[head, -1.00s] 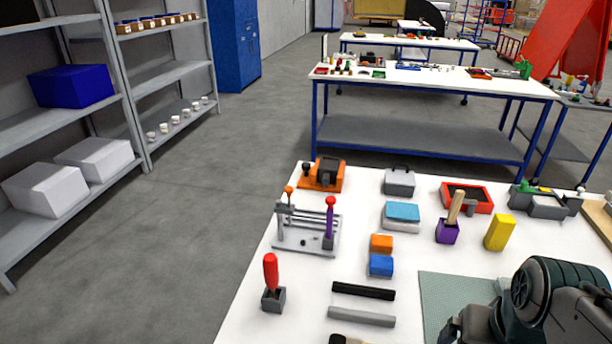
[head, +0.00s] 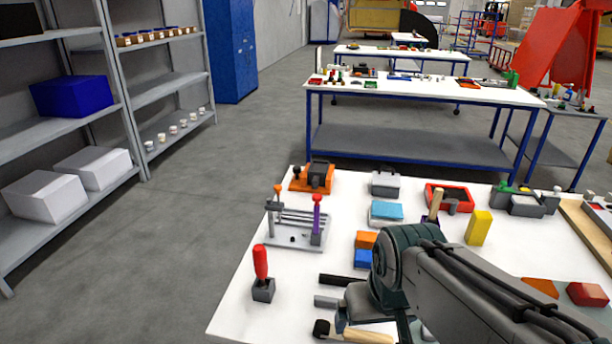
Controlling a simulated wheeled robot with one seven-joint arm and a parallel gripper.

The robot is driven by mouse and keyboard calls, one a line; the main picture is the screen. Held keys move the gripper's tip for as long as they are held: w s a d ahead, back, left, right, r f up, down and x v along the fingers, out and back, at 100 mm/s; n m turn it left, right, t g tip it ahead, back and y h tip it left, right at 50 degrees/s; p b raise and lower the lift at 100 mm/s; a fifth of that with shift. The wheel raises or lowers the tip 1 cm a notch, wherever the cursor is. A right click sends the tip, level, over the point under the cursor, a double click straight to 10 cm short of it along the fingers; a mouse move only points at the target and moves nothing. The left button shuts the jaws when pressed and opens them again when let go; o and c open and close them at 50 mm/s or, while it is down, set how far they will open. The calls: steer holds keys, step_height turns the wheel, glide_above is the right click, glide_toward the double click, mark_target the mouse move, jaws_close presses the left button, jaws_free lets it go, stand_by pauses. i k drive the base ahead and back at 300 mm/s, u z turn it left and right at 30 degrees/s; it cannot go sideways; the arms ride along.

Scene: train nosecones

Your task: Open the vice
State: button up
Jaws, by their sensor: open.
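A grey block-like fixture with green parts and a pale knob (head: 527,202) stands at the back right of the near white table. It looks most like the vice, but it is small here and I cannot tell how far apart its jaws are. My arm reaches in from the lower right over the table's front middle, with its dark wrist joint well to the left of and in front of that fixture.
The near table (head: 235,300) holds a rod rack (head: 292,238), a red-handled tool (head: 261,265), an orange-based device (head: 313,178), a red tray (head: 448,190) and a yellow block (head: 479,227). Grey shelves (head: 170,90) stand left. Open floor (head: 190,220) lies between.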

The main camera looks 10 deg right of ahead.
mark_target(296, 170)
steer(key=k, duration=1.65)
steer(key=u, duration=1.2)
steer(key=i, duration=5.6)
steer(key=z, duration=0.45)
